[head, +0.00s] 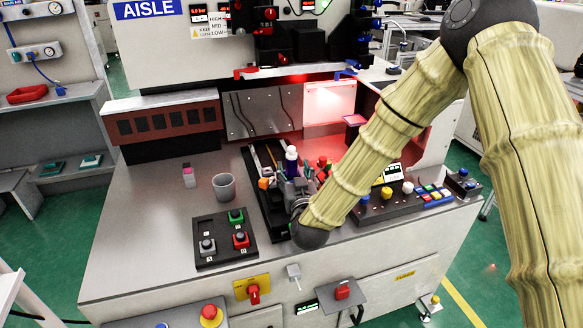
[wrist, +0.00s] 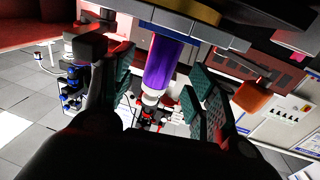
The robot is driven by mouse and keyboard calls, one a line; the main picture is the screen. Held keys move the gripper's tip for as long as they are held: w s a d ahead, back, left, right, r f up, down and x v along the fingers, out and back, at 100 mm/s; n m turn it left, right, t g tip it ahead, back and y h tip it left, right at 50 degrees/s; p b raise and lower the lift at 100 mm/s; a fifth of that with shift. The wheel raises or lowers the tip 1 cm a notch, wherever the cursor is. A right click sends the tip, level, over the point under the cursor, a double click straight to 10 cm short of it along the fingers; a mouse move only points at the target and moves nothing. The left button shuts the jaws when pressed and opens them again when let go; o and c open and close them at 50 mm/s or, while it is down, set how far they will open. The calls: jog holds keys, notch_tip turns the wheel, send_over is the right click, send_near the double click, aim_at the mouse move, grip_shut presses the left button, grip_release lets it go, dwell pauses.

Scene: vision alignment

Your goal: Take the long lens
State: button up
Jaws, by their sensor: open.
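A slim upright cylinder, white and purple (head: 291,158), stands at the black tray (head: 263,205) on the bench and looks like the long lens. My gripper (head: 291,182) is low over the tray, close in front of the cylinder. In the wrist view my gripper (wrist: 163,92) is open, with green ribbed pads on both sides of the cylinder. I see gaps beside it, and cannot tell its exact depth. My gripper hides the cylinder's lower part in the head view.
An orange block (head: 263,183) lies left of my gripper and shows in the wrist view (wrist: 252,97). Red parts (head: 322,168) stand close on the right. A grey cup (head: 224,186) and a button box (head: 225,238) stand left. A button panel (head: 405,200) is right.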

aim_at(293, 166)
jog(key=shift+w+a, duration=0.2)
jog(key=shift+w, duration=0.9)
jog(key=shift+w+a, duration=0.15)
jog(key=shift+w, duration=0.9)
jog(key=c, duration=1.2)
grip_shut()
jog(key=shift+r, duration=0.1)
